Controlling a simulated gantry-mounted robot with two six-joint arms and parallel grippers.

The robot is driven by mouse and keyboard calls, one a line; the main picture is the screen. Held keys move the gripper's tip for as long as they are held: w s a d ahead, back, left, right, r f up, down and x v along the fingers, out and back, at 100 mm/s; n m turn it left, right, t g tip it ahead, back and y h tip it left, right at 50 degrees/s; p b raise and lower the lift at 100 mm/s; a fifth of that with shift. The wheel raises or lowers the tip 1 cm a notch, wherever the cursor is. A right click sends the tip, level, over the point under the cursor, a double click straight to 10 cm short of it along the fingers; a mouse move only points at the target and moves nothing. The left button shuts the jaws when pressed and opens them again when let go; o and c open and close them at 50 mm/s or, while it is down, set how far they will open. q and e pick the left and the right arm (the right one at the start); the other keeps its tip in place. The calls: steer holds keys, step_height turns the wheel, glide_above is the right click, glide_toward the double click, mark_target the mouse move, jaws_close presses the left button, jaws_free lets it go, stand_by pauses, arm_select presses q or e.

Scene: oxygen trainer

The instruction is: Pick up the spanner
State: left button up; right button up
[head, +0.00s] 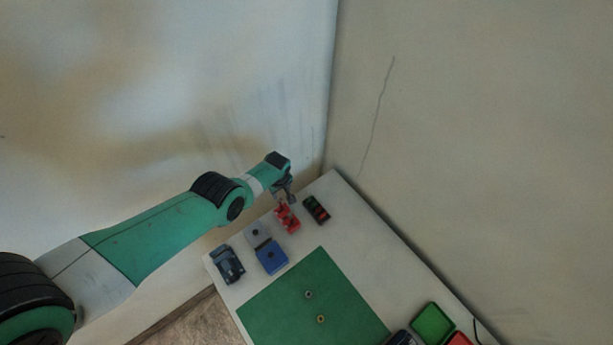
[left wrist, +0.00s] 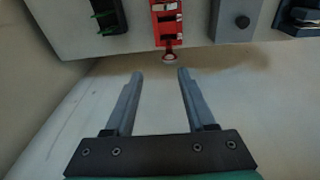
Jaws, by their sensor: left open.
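My left gripper (head: 287,192) is at the far corner of the table, by the red holder (head: 288,218). In the left wrist view the gripper (left wrist: 160,75) is open, with nothing between its two fingers. The red holder (left wrist: 166,25) is ahead of the fingertips at the table edge. A small ring-shaped end (left wrist: 169,57), which looks like part of the spanner, sticks out from the holder towards the gap between the fingers, apart from them. The rest of the spanner cannot be made out clearly. My right gripper is not in view.
A black holder (head: 316,209) stands to the right of the red one. A blue block (head: 271,257), a grey block (head: 257,234) and a dark device (head: 227,264) stand to its left. A green mat (head: 315,300) and a green tray (head: 433,324) are nearer. Walls rise close behind the table.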

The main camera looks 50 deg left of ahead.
mark_target(279, 201)
arm_select(q)
steer(key=shift+s+d+f+g+b, duration=0.15)
steer(key=shift+s+f+b, duration=0.1)
steer(key=shift+s+f, duration=0.15)
steer(key=shift+s+d+f+g+b, duration=0.15)
steer(key=shift+s+f+b, duration=0.1)
steer(key=shift+s, duration=0.2)
steer(key=f+b, duration=0.1)
steer(key=b, duration=0.1)
steer(key=f+b, duration=0.3)
steer(key=f, duration=0.1)
steer(key=shift+a+f+b, duration=0.25)
steer(key=shift+a+b, duration=0.05)
steer(key=shift+b, duration=0.1)
steer(key=f+b, duration=0.3)
steer(key=b, duration=0.1)
steer(key=f+b, duration=0.2)
steer(key=shift+w+a+f+b, duration=0.2)
steer(key=shift+a+f+b, duration=0.1)
steer(key=shift+f, duration=0.05)
steer(key=shift+r, duration=0.15)
jaws_close()
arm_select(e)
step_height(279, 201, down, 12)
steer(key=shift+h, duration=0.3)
